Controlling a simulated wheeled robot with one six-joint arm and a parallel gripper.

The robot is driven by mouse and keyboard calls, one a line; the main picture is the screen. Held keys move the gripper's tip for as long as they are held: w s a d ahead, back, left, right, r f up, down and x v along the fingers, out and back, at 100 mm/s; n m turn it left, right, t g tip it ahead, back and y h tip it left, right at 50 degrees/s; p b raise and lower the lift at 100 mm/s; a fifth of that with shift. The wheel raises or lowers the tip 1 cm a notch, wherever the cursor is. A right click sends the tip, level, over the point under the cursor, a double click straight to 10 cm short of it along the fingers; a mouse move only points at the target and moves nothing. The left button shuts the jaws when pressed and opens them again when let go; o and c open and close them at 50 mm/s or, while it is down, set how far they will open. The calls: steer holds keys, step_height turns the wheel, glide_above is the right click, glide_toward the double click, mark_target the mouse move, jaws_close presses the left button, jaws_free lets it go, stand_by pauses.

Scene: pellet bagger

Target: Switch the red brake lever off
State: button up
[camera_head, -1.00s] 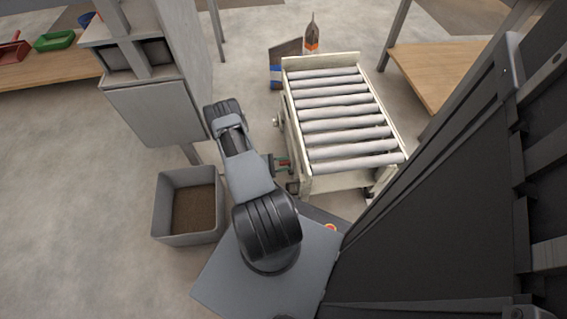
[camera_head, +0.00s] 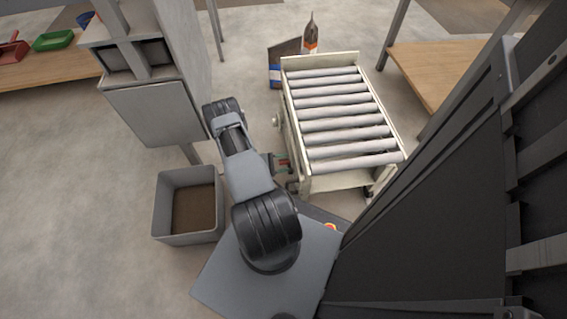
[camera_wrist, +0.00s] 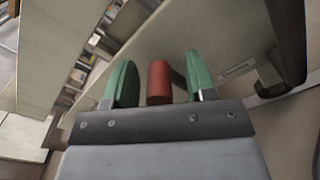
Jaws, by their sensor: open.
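The red brake lever (camera_wrist: 159,83) shows in the wrist view as a short red cylinder. It stands between the two green fingers of my gripper (camera_wrist: 160,82), with a gap to each finger. My gripper is open around it. In the head view my gripper (camera_head: 282,162) is at the left side of the roller cart (camera_head: 289,130), low near its front corner. The lever cannot be made out clearly there, and its mount is hidden behind the gripper in the wrist view.
A grey bin (camera_head: 160,205) with brown contents stands left of my arm. A grey cabinet (camera_head: 150,110) rises behind it. A wooden table (camera_head: 430,70) is at the right. A bottle-like object with an orange band (camera_head: 311,40) stands behind the cart.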

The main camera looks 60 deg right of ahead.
step_height(320, 180, up, 4)
steer(key=shift+s+f+p, duration=0.1)
steer(key=shift+f+p, duration=0.1)
steer(key=shift+p, duration=1.05)
steer(key=s+a+r+p, duration=0.6)
steer(key=a+r+p, duration=0.2)
steer(key=a+p, duration=0.2)
steer(key=shift+s+a+r, duration=0.3)
steer(key=shift+s+a, duration=0.05)
steer(key=shift+a, duration=0.75)
